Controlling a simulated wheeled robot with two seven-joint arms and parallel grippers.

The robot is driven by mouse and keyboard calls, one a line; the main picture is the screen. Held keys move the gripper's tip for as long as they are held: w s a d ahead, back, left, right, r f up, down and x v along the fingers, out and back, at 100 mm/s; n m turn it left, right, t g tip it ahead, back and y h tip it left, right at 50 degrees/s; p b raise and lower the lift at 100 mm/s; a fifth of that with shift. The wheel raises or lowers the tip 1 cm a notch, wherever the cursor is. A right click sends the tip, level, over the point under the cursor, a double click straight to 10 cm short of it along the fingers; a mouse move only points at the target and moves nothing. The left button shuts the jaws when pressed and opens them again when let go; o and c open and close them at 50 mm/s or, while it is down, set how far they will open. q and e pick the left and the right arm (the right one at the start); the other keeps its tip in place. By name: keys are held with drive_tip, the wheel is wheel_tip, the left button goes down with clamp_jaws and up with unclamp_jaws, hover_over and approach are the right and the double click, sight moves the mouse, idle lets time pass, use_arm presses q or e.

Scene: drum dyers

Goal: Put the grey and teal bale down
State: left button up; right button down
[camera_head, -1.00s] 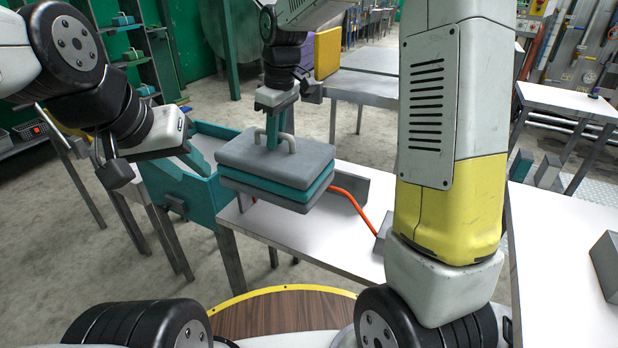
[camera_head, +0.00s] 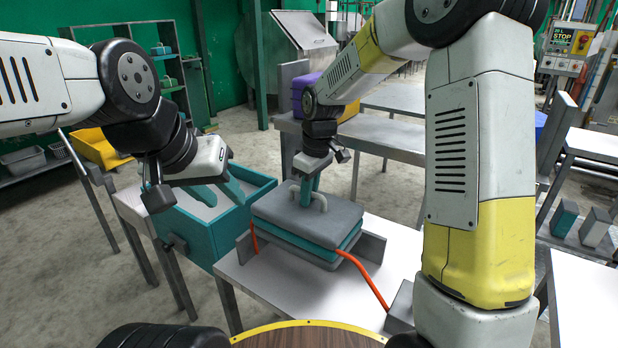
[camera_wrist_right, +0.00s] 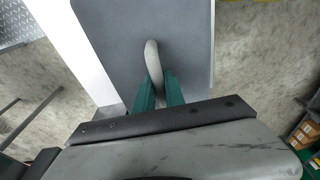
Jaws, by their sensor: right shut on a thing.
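The grey and teal bale (camera_head: 285,214) is a flat stack of grey and teal layers with a pale handle on top. In the head view it is level at the white table, between low grey end plates; whether its underside touches is hidden. My right gripper (camera_head: 307,196) is above it, with teal fingers shut on the handle. The right wrist view shows the handle (camera_wrist_right: 153,62) between the fingers (camera_wrist_right: 158,92). My left gripper (camera_head: 222,190) is empty, its teal fingers apart, over the teal bin.
The teal open bin (camera_head: 240,212) stands left of the bale. An orange-red hose or strap (camera_head: 366,280) runs beside the bale to a grey block (camera_head: 400,305). The white table (camera_head: 290,290) is clear in front. A yellow bin (camera_head: 98,148) stands at far left.

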wheel_tip(320, 180, down, 10)
idle(0.6)
drive_tip(key=shift+f, duration=0.1)
drive_tip(key=c, duration=1.4)
unclamp_jaws()
drive_tip(key=r, duration=0.3)
drive_tip(key=d+r, duration=0.1)
drive_tip(key=r, duration=0.3)
drive_tip(key=s+r, duration=0.1)
drive_tip(key=r, duration=0.3)
drive_tip(key=shift+d+r, duration=0.2)
drive_tip(key=s+d+r+m+t, duration=0.2)
drive_tip(key=s+d+r+m, duration=0.3)
drive_tip(key=s, duration=0.5)
drive_tip(key=s+d+r+m+t, duration=0.3)
drive_tip(key=s+d+r+m, duration=0.2)
drive_tip(key=s, duration=0.6)
wheel_tip(320, 180, up, 4)
drive_tip(key=d, duration=0.2)
drive_tip(key=shift+s+d+f+m+y, duration=0.15)
drive_tip(key=shift+d+f+m+y, duration=0.15)
drive_tip(key=shift+d+y, duration=0.1)
